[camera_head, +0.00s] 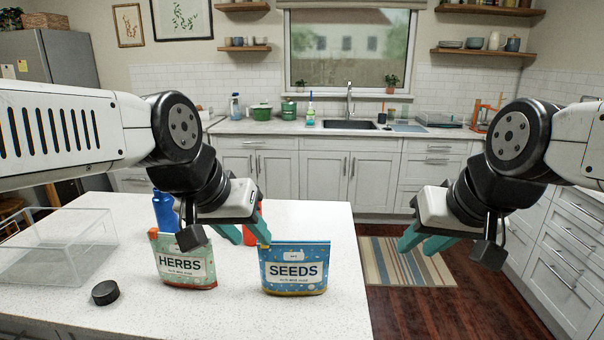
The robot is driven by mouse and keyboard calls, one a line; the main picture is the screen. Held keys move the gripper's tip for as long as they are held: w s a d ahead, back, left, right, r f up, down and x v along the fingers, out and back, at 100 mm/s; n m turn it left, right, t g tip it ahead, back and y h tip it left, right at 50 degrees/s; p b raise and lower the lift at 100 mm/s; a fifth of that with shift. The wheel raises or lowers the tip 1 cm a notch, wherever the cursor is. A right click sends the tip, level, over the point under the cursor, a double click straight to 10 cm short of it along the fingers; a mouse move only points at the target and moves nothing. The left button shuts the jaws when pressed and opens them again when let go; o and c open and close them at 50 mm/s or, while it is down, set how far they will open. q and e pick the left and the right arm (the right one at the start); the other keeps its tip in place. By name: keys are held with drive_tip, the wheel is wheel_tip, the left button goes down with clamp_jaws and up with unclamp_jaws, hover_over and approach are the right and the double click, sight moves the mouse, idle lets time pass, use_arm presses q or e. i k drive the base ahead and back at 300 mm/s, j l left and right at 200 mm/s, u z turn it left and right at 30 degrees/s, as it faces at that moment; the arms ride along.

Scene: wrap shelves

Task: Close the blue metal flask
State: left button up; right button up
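A blue flask (165,212) stands on the white counter (190,316) at the left, its lower part hidden behind the HERBS pack. A round black cap (105,292) lies on the counter in front of it, to the left of the pack. I cannot tell the state of the flask's mouth. My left gripper (245,233) is right of the flask, its teal fingers apart with no object clearly held. My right gripper (424,243) hangs right of the counter, in front of the striped rug, open and empty.
The HERBS pack (183,265) and SEEDS pack (294,269) stand near the counter front. A clear tray (60,268) sits at the left. The counter's right side is clear.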

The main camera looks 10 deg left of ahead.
sight(167, 220)
drive_tip(key=u, duration=1.3)
